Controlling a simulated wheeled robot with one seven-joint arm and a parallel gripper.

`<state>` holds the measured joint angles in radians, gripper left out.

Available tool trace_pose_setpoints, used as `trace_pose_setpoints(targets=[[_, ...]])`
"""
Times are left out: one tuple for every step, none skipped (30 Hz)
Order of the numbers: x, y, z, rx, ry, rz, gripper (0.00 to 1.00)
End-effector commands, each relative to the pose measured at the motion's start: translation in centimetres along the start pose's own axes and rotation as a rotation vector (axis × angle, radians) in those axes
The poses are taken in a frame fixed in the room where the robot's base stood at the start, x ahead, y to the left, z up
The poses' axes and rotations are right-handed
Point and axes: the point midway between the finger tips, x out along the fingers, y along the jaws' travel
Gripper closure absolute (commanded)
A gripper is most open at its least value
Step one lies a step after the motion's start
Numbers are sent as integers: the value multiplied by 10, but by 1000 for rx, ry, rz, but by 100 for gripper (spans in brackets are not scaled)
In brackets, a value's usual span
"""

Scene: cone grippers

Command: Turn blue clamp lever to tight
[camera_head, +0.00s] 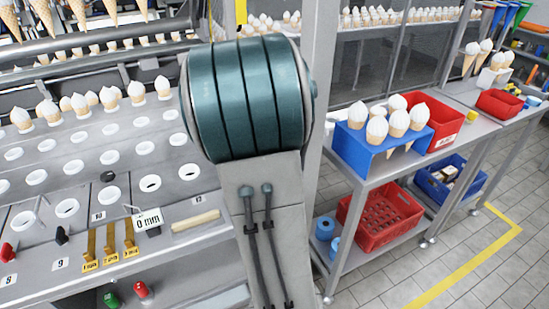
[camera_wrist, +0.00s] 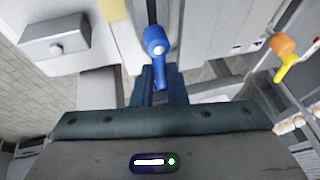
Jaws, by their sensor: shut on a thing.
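The blue clamp lever (camera_wrist: 156,42) shows in the wrist view at the upper middle, with a rounded hub and an arm pointing down toward me. My gripper (camera_wrist: 152,82) is shut on the lever's lower end, between its two dark blue fingers. The lever's mounting is a pale grey machine panel. In the head view my own teal and grey arm fills the middle, and it hides both my gripper and the lever. I cannot read any tight or loose marking.
An orange and yellow knob (camera_wrist: 283,48) sits to the right in the wrist view. A grey box (camera_wrist: 55,38) with a small knob is at left. The head view shows a blue cone holder (camera_head: 366,152) on a side bench, and a red bin (camera_head: 381,216) below.

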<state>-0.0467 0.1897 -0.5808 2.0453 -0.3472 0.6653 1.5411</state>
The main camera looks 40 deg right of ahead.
Motion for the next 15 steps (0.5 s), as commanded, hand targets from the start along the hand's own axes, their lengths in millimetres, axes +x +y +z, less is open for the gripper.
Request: trace_pose_setpoints(targets=[[-1,-1,-1,0,1,-3,100],[-1,-1,-1,0,1,-3,100],[-1,-1,-1,1,1,-3,100],[-1,-1,-1,1,1,-3,100],[-1,-1,-1,1,1,-3,100],[-1,-1,-1,1,1,-3,100],[-1,-1,-1,2,1,-3,100],[-1,-1,-1,2,1,-3,85],[-1,-1,-1,2,1,-3,74],[-1,-1,-1,2,1,-3,66],[-1,-1,-1,2,1,-3,66],[-1,-1,-1,2,0,-2,66],[-1,-1,0,2,0,-2,66],[-1,-1,0,2,0,-2,66],[0,0,0,2,0,-2,66]])
